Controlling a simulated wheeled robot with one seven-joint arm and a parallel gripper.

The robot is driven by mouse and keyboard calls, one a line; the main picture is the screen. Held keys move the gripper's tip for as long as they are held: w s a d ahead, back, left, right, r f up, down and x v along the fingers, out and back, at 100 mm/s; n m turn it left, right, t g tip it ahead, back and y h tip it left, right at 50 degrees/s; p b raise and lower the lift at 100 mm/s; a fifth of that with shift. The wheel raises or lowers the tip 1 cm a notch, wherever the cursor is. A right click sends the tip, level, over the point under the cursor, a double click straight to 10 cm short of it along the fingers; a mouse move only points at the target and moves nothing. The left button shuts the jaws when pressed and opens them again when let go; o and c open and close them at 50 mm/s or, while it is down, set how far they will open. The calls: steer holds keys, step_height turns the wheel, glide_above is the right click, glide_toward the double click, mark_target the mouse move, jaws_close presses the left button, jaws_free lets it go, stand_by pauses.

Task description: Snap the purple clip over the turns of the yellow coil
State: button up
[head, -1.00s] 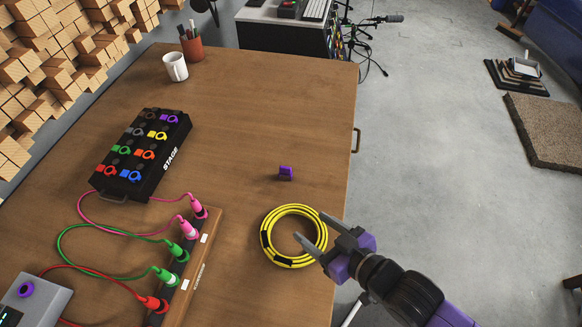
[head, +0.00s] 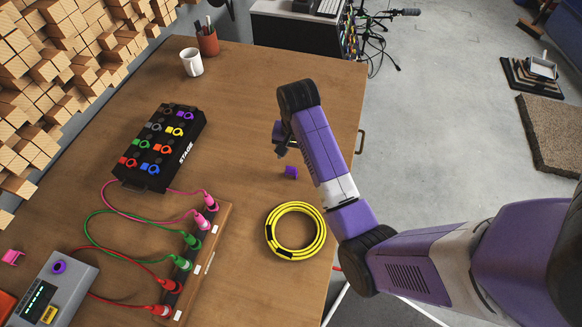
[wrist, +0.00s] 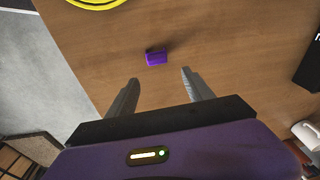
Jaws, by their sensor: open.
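The purple clip (head: 291,172) is a small block on the wooden table, behind the yellow coil in the head view. The yellow coil (head: 271,238) lies flat as a ring near the table's right edge, with dark bands around its turns. My gripper (head: 281,148) is above the table, just behind and left of the clip; the arm partly hides it. In the wrist view my gripper (wrist: 160,86) has its two fingers apart with nothing between them. The clip (wrist: 156,58) lies beyond the fingertips, apart from them. The coil's edge (wrist: 96,3) shows at the top.
A black stage box (head: 160,145) with coloured rings stands at left. A wooden strip (head: 214,240) with plugged pink, green and red cables is left of the coil. A white mug (head: 191,63) and pen cup (head: 207,42) stand at the back. Table around the clip is clear.

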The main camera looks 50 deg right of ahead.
mark_target(291, 168)
steer(key=shift+s+a+r+m+g+y, duration=0.4)
steer(key=shift+r+g, duration=0.1)
steer(key=shift+r, duration=0.1)
steer(key=shift+s+a+f, duration=0.1)
steer(key=shift+f, duration=0.1)
steer(key=f, duration=0.5)
steer(key=f+p, duration=0.1)
steer(key=f, duration=0.1)
steer(key=shift+w+a+f, duration=0.15)
steer(key=shift+w+a, duration=0.05)
steer(key=shift+w, duration=0.15)
steer(key=shift+c, duration=0.2)
jaws_close()
